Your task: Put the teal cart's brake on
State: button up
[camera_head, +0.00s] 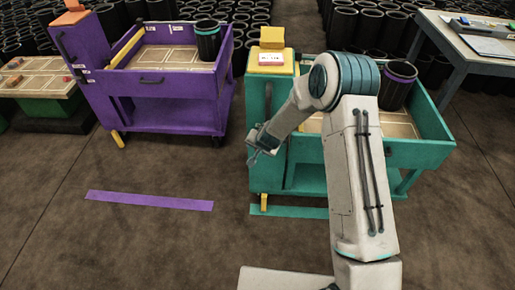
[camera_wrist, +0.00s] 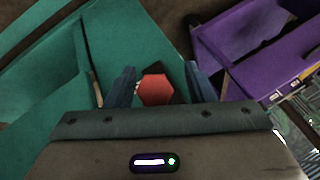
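The teal cart (camera_head: 268,178) stands right of centre in the head view, with a yellow pedal (camera_head: 264,201) low at its front left corner, by the floor. My gripper (camera_head: 257,150) is in front of the cart's left end, well above that pedal. In the wrist view the two fingers of my gripper (camera_wrist: 158,82) are spread apart. A red hexagonal piece with a dark part behind it (camera_wrist: 157,91) shows between them, with gaps at both sides. I cannot tell how far it is from the fingertips. Teal panels (camera_wrist: 130,40) fill the left of that view.
A purple cart (camera_head: 165,115) stands to the left, also with a yellow pedal (camera_head: 118,139). A purple strip (camera_head: 150,200) and a teal strip (camera_head: 290,211) lie on the floor. A grey table (camera_head: 468,60) is at the right.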

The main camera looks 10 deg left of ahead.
jog(key=v, duration=1.4)
jog(key=shift+p, duration=0.3)
jog(key=s+d+r+n+p, duration=0.1)
jog(key=s+d+r+p, duration=0.15)
jog(key=r, duration=0.35)
jog(key=s+d+r+n+g+h+p, duration=0.1)
jog(key=s+d+r, duration=0.3)
jog(key=r, duration=0.2)
jog(key=s+d+r+n+p, duration=0.1)
jog(key=s+d+r, duration=0.2)
jog(key=s+r, duration=0.15)
jog(key=s+d+r+g+h+p, duration=0.1)
jog(key=s+d+r, duration=0.3)
jog(key=s, duration=0.3)
jog(key=s+d+r+h+p, duration=0.1)
jog(key=s+d+r+p, duration=0.1)
jog(key=s+d+r, duration=0.3)
jog(key=s+d, duration=0.1)
jog(key=s, duration=0.1)
jog(key=shift+s+r+g, duration=0.25)
jog(key=shift+r+g, duration=0.05)
jog(key=shift+g, duration=0.1)
jog(key=shift+d, duration=0.1)
